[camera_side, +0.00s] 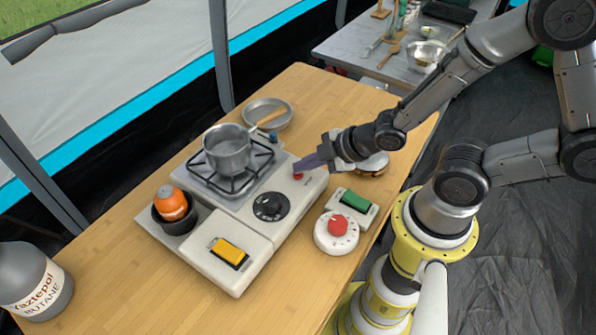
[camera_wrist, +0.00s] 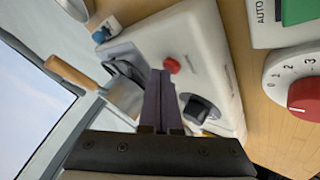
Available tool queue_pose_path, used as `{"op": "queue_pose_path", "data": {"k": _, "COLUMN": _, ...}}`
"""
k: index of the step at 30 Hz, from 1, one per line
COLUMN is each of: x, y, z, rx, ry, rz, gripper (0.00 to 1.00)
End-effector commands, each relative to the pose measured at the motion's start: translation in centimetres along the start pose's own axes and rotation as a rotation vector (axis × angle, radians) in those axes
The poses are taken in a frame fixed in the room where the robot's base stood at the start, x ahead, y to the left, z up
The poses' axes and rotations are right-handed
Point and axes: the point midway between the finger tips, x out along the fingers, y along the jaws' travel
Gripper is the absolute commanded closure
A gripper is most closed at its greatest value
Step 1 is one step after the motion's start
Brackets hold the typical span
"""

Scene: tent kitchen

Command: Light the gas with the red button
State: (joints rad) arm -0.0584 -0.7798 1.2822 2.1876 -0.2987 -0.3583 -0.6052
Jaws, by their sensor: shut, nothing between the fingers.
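The red button (camera_side: 298,176) is on the white stove's (camera_side: 311,188) top, near its right corner. It also shows in the wrist view (camera_wrist: 172,65), just beyond my fingertips. My gripper (camera_side: 301,163) is shut and empty, with its dark fingers close to the button and seemingly a little above it. I cannot tell whether they touch it. In the wrist view the fingers (camera_wrist: 160,76) point toward the button, which is in plain sight. A metal pot (camera_side: 228,149) stands on the burner grate (camera_side: 234,184). A black dial (camera_side: 270,207) is in front of the button.
A yellow switch (camera_side: 229,252) and an orange ball in a dark cup (camera_side: 173,206) are at the stove's front left. A red-knobbed timer (camera_side: 325,243) and a green-switch box (camera_side: 345,209) lie right of the stove. A pan (camera_side: 269,108) stands behind; a butane bottle (camera_side: 30,280) is left.

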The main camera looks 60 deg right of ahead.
Motion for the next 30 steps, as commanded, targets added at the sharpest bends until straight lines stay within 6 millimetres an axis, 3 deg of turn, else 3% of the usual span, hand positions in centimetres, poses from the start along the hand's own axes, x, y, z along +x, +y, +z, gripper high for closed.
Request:
{"op": "queue_pose_path", "data": {"k": 19, "x": 0.2, "y": -0.2, "z": 0.2, "rx": 0.000, "ry": -0.002, "rz": -0.002, "gripper": 1.00}}
{"op": "queue_pose_path", "data": {"k": 30, "x": -1.0, "y": 0.7, "z": -0.7, "rx": 0.000, "ry": -0.001, "rz": -0.001, "gripper": 1.00}}
